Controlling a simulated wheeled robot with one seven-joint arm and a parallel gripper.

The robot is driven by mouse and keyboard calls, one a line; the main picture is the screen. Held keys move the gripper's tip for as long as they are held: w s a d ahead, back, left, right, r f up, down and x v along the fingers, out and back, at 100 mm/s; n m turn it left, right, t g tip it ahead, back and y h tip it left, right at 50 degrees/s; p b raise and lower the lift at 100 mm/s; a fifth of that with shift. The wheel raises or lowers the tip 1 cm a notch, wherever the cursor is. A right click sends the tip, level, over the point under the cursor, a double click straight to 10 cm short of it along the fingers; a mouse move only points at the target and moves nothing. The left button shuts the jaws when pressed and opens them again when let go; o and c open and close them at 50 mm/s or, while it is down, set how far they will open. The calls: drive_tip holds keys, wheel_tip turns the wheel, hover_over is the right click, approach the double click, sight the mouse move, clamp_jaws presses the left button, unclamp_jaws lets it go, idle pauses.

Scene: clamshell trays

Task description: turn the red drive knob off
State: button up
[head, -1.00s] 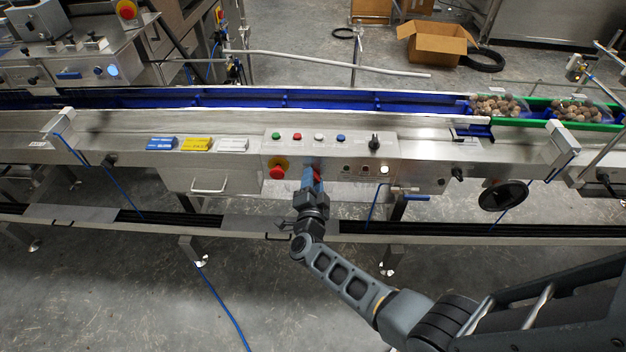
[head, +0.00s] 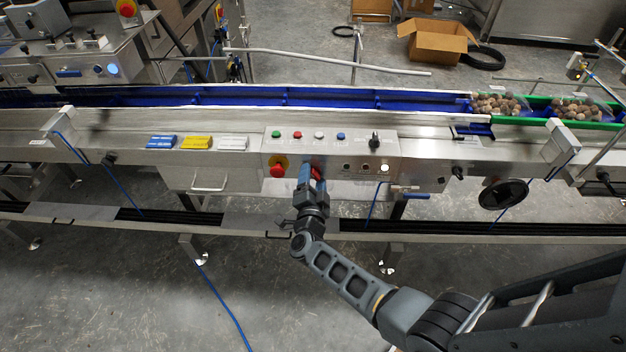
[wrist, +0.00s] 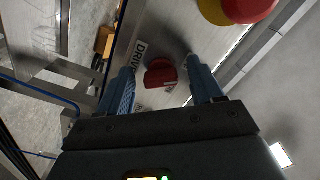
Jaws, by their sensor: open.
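The red drive knob (wrist: 161,74) sits on the metal front panel beside a "DRIVE" label in the wrist view. In the head view the knob (head: 317,173) is mostly hidden behind my gripper. My gripper (wrist: 162,80) is open, with one blue finger on each side of the knob. I cannot tell whether either finger touches it. In the head view my gripper (head: 311,177) reaches up to the panel from below.
A red emergency stop on a yellow base (head: 278,168) sits just left of my gripper. Small indicators (head: 365,167) are to the right. Coloured buttons (head: 297,135) and a black switch (head: 374,141) are on the top surface. A drawer handle (head: 208,188) is further left.

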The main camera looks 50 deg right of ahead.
drive_tip(key=v, duration=0.7)
drive_tip(key=shift+s+a, duration=0.25)
drive_tip(key=shift+a, duration=0.1)
